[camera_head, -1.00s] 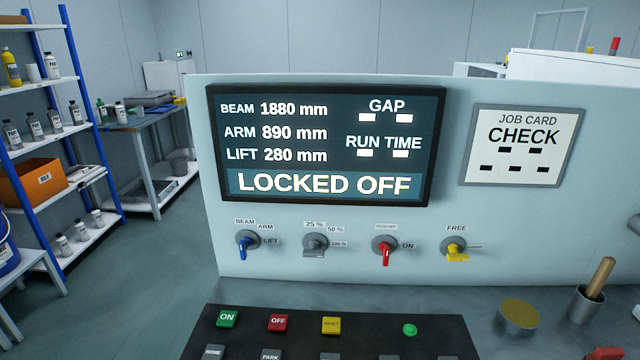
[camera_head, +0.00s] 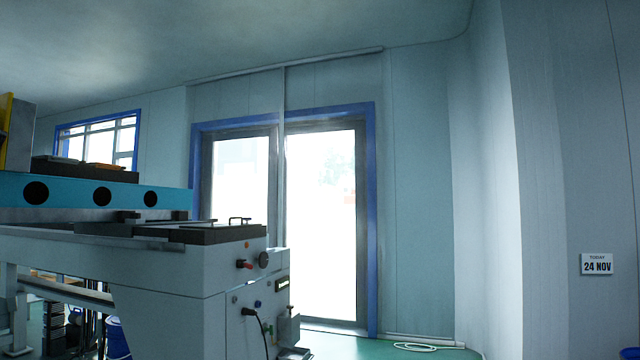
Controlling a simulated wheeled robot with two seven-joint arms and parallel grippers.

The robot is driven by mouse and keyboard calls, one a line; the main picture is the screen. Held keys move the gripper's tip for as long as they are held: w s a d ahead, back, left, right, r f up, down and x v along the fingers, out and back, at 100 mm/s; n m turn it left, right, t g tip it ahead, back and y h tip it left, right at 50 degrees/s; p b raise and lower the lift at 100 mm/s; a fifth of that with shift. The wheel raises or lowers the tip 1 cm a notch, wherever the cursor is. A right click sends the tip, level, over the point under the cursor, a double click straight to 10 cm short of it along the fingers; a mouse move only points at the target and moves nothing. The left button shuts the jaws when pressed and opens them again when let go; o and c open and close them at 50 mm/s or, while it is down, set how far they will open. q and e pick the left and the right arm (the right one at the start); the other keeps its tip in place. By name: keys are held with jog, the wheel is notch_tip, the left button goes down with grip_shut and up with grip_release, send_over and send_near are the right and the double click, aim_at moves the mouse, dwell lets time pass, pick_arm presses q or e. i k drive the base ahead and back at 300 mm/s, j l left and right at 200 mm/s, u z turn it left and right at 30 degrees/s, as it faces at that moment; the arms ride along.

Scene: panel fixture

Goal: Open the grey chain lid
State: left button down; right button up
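A large white machine (camera_head: 165,275) with a teal beam (camera_head: 75,194) stands at the left. I cannot tell whether this cover is the grey chain lid, and no chain shows. Neither of my grippers is in view.
A red-tipped knob (camera_head: 244,264) and a plugged black cable (camera_head: 258,325) are on the machine's end. Glazed doors (camera_head: 322,225) in a blue frame stand behind. A white hose (camera_head: 415,347) lies on the green floor. A date card (camera_head: 597,264) hangs at right.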

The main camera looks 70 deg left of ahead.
aim_at(51, 157)
jog(key=u, duration=3.6)
